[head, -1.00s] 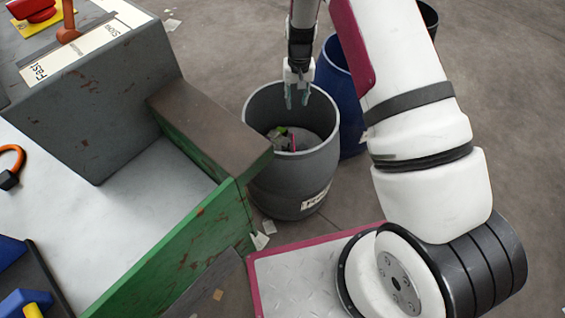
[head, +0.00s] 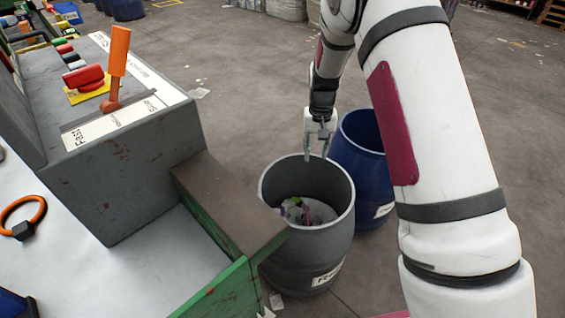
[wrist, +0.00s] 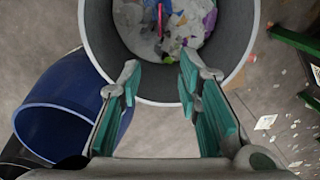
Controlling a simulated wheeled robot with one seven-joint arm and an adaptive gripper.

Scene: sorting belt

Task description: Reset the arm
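My gripper (head: 318,147) hangs pointing down over the back rim of a grey bin (head: 330,236) in the head view. In the wrist view my gripper (wrist: 160,95) is open, with its teal-padded fingers apart and nothing between them. The grey bin (wrist: 247,50) lies just beyond the fingertips in that view, with mixed scraps and a pink-red strip (wrist: 160,17) inside. My white arm comes down the right side of the head view.
A blue bin (head: 362,150) stands right behind the grey bin. The green-sided belt (head: 225,290) and its grey control housing (head: 125,170) with an orange lever (head: 117,62) are at left. An orange ring (head: 40,205) lies on the belt. Open floor is behind.

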